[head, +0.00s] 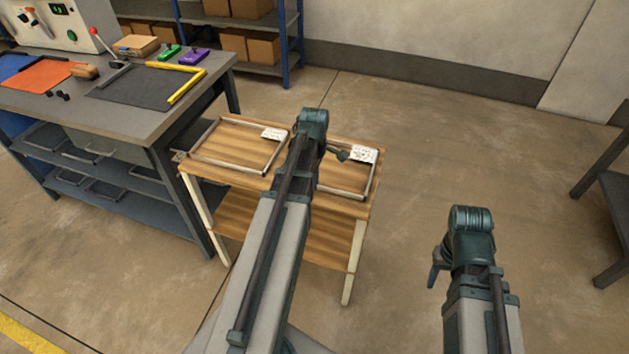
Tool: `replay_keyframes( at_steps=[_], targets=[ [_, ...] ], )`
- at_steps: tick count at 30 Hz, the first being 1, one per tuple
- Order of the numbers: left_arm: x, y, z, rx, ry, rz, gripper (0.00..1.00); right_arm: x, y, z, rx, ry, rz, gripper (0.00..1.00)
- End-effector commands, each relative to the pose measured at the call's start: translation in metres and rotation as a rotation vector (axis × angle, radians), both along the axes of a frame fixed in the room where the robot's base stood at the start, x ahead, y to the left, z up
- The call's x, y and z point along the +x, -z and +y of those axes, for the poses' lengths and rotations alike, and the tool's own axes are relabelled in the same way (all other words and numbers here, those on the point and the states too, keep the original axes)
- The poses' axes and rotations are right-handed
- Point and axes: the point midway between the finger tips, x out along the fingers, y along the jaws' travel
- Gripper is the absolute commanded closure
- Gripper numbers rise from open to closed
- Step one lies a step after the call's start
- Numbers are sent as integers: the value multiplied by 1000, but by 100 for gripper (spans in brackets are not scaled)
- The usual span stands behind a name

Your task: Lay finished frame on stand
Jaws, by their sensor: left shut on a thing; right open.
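The stand (205,178) is a low wooden two-tier table with pale legs, in the middle of the head view. A thin grey rectangular frame (191,152) with a white label (274,134) lies flat on the left of its top. A second grey frame (370,181) with a white label (364,154) is at the right of the top, partly hidden by my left arm. My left gripper (338,154) is at this frame's far side beside the label, shut on the frame. Whether that frame rests on the top is hard to tell. My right gripper (436,272) is open and empty, right of the stand.
A grey workbench (125,122) stands at the left with a dark mat (130,88), a yellow angled tool (187,87), an orange sheet (42,76) and a control box (65,25). Shelving with boxes stands behind. A dark table (605,165) is at the right edge. Floor between is clear.

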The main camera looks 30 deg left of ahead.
Motion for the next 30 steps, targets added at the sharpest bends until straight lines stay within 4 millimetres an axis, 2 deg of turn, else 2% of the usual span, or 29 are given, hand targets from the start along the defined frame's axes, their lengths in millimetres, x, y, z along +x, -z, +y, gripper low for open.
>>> replay_keyframes(
  at_steps=[23,24,29,30],
  targets=[
    [0,4,0,0,0,0,100,0,4,0,0,0,0,50],
    [0,4,0,0,0,0,86,0,4,0,0,0,0,50],
    [0,4,0,0,0,0,57,0,4,0,0,0,0,50],
    [0,4,0,0,0,0,56,0,4,0,0,0,0,50]
  ],
)
